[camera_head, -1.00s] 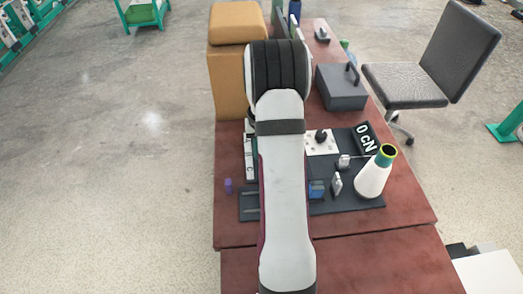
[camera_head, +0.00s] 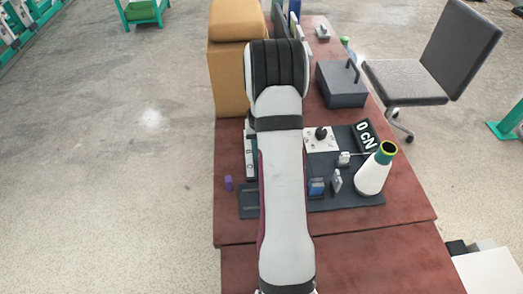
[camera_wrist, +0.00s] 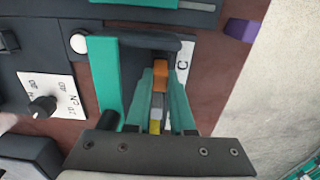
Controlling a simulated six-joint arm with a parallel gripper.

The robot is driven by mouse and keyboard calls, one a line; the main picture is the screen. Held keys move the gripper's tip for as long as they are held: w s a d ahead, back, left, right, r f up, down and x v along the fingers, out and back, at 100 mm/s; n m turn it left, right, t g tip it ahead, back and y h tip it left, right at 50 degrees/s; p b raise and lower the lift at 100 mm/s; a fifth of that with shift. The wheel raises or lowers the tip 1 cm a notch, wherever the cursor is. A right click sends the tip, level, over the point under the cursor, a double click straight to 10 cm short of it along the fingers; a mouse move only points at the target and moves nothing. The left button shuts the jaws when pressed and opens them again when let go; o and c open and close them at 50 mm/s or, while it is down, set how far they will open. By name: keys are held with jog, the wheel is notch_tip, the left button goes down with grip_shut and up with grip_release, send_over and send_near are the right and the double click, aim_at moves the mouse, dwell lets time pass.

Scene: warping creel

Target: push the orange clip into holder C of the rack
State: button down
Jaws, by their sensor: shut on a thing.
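My gripper (camera_wrist: 160,108) shows in the wrist view with its teal fingers close together. It is shut on the orange clip (camera_wrist: 160,73), whose orange end sticks out past the fingertips. Grey and yellow parts show between the fingers, and I cannot tell if they belong to the clip. A white strip marked C (camera_wrist: 182,65), at holder C of the rack, lies just right of the clip. A dark bar (camera_wrist: 140,41) of the rack crosses beyond the clip. I cannot tell whether the clip touches the holder. In the head view my arm hides the gripper and clip.
A white dial plate (camera_wrist: 50,92) with a black knob lies left in the wrist view. A purple piece (camera_head: 228,183) stands near the table's left edge. A white cone (camera_head: 372,175) and a dark grey box (camera_head: 342,84) stand right of my arm.

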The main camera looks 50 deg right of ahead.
jog(key=shift+f, duration=0.4)
jog(key=c, duration=0.7)
grip_release()
jog(key=shift+o, duration=1.2)
notch_tip(320, 180, up, 7)
jog(key=shift+f, duration=0.1)
